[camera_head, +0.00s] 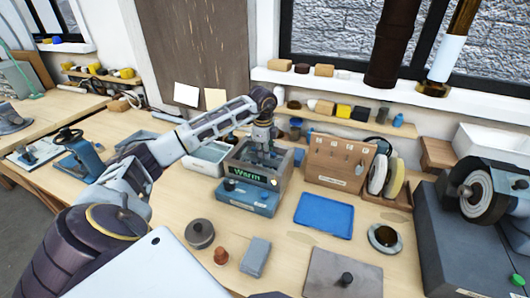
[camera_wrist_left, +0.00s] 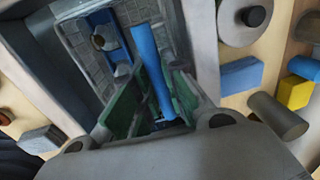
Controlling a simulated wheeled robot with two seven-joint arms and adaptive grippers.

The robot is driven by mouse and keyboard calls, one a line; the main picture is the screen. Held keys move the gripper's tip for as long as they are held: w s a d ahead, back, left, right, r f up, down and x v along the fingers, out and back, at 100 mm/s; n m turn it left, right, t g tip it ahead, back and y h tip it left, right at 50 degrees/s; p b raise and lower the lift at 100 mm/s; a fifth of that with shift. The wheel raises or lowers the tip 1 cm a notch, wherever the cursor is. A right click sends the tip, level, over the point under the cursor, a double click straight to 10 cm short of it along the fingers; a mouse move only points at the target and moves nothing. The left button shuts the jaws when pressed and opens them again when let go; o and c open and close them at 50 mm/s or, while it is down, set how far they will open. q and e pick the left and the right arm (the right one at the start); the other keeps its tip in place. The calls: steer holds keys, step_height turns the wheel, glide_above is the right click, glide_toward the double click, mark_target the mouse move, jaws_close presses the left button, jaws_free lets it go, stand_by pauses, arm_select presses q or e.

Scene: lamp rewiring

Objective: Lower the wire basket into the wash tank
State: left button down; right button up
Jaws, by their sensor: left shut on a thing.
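The wash tank (camera_head: 279,178) is a grey open box with a green "Warm" display, mid-table in the head view, on a blue base. My left gripper (camera_head: 263,152) points down into its opening. In the left wrist view the gripper's green pads (camera_wrist_left: 153,112) are shut on an upright blue bar, which appears to be the handle of the wire basket. Grey grid-patterned mesh (camera_wrist_left: 82,42), which looks like the basket, shows beyond the fingers, inside the tank's walls. The gripper hides most of the basket, so its depth and contact with the floor cannot be told. My right gripper is not in view.
A wooden rack (camera_head: 338,165) stands close right of the tank, a pale tray (camera_head: 208,158) close left. A blue tray (camera_head: 324,214), a grey block (camera_head: 255,257) and a round grey weight (camera_head: 200,233) lie in front. A grinder (camera_head: 478,192) stands at far right.

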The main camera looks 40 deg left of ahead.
arm_select(q)
steer(key=shift+f, duration=0.35)
stand_by(0.7)
steer(key=c, duration=1.4)
jaws_free()
steer(key=shift+s+r, duration=0.1)
steer(key=shift+r, duration=0.55)
steer(key=shift+s+d+r, duration=0.1)
steer(key=shift+s+r, duration=0.1)
steer(key=shift+r, duration=1.6)
steer(key=shift+s+d+r, duration=0.1)
steer(key=shift+s+r, duration=0.1)
steer(key=shift+r, duration=1.55)
steer(key=shift+s+r, duration=0.2)
steer(key=shift+r, duration=1.6)
